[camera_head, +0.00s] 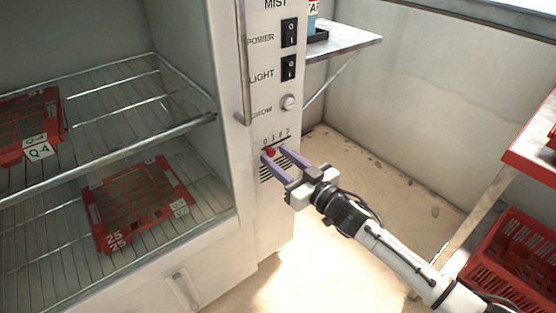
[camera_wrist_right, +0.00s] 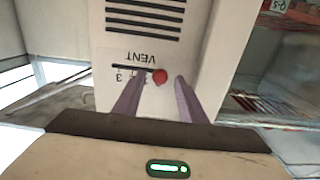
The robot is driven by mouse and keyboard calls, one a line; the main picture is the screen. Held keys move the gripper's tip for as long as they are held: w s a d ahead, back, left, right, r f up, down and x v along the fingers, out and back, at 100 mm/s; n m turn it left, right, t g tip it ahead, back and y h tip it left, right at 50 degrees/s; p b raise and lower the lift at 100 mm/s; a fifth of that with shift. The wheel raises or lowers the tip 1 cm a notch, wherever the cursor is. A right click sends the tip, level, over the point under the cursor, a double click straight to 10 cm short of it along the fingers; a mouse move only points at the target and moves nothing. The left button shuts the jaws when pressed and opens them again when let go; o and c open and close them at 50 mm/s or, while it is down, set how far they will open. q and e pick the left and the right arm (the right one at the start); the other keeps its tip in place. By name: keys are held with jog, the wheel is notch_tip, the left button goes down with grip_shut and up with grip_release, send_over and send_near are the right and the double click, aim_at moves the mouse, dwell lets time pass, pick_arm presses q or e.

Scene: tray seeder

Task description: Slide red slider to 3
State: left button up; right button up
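The red slider (camera_head: 270,152) is a small round knob on the front panel of the white cabinet, below the grow knob. My right gripper (camera_head: 273,153) is at the panel with its two purple fingers apart, one on each side of the slider. In the right wrist view the slider (camera_wrist_right: 160,76) shows upside down next to the word VENT, at the right end of a dark slot (camera_wrist_right: 130,67). The right gripper (camera_wrist_right: 155,85) is open there, and contact with the knob cannot be told. The digit 3 shows near the slot's left end. My left gripper is not in view.
Power switch (camera_head: 289,33), light switch (camera_head: 288,68) and grow knob (camera_head: 288,102) sit above the slider. A vertical door handle (camera_head: 243,70) is close on the left. Red trays (camera_head: 100,232) lie on wire shelves; a red crate (camera_head: 512,255) stands at right.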

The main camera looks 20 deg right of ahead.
jog(key=shift+w+a, duration=0.1)
jog(key=shift+w, duration=0.15)
